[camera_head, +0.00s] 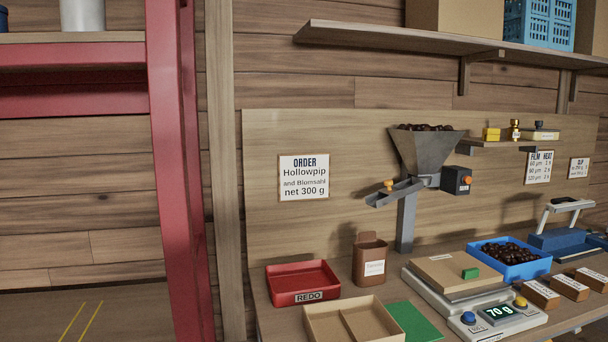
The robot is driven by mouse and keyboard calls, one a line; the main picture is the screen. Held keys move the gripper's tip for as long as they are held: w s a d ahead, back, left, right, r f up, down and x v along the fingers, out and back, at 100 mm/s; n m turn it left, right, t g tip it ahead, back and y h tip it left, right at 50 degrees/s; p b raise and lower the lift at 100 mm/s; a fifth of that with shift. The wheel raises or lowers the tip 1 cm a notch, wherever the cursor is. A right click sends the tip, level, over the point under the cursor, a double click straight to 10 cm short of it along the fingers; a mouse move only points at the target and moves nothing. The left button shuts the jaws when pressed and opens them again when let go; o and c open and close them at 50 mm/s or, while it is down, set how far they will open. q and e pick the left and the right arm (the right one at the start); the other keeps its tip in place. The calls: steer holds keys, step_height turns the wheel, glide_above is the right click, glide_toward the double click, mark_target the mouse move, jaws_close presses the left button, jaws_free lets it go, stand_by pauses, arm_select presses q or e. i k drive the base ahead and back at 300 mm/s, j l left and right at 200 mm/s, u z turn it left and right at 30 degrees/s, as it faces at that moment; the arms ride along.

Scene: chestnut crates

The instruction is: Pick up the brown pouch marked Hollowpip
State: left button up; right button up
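The order sign (304,177) on the back board reads Hollowpip and Blumsahl, net 300 g. Neither of my grippers is in view.
A red REDO tray (303,283), a divided tan tray (352,314) and a green sheet (414,322) lie near the pouch. A scale (490,316) reading 70 g carries a brown board. A metal hopper (426,154), a blue chestnut crate (535,266) and a red post (177,170) stand around.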

mark_target(546, 299)
steer(key=i+l+z, duration=0.35)
steer(key=l, duration=0.45)
steer(key=i+l+z, duration=0.3)
steer(key=i+l, duration=0.3)
steer(key=i+l+z, duration=0.35)
steer(key=i+l, duration=0.2)
steer(key=i, duration=0.05)
